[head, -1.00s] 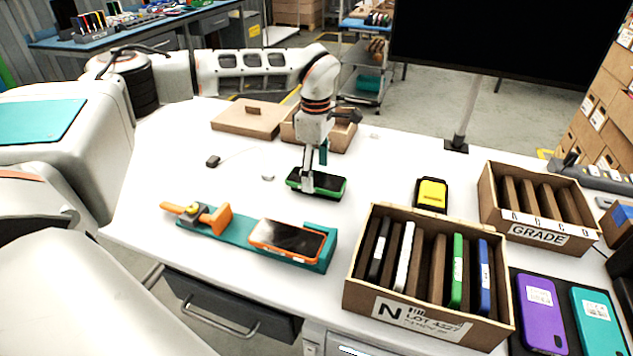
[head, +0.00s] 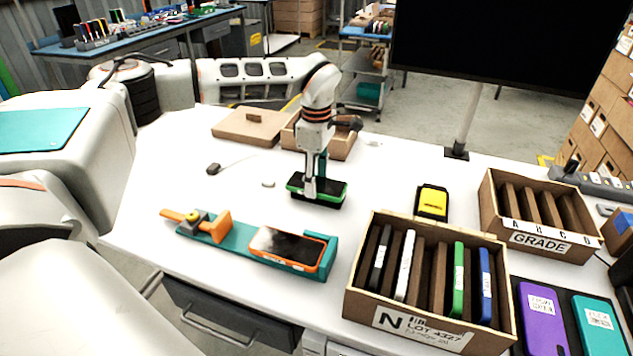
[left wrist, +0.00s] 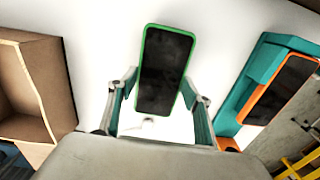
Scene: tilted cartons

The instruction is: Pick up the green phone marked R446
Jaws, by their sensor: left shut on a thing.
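A green-edged phone (head: 331,199) with a dark screen lies screen up on the white table, or just above it; I cannot tell which. It also shows in the left wrist view (left wrist: 165,68). My left gripper (head: 316,192) points down over it and is shut on it. In the left wrist view my gripper's fingers (left wrist: 160,108) stand at both long sides of the phone. No R446 mark is readable. Another green phone (head: 458,283) stands on edge in the cardboard lot box (head: 408,322). My right gripper is not in view.
An orange phone (head: 287,248) lies in a teal fixture (head: 230,243) in front of my gripper. Cardboard trays (head: 245,128) are behind it. A yellow device (head: 432,200), a grade box (head: 540,240), and purple (head: 541,318) and teal phones are right. The table's left side is fairly clear.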

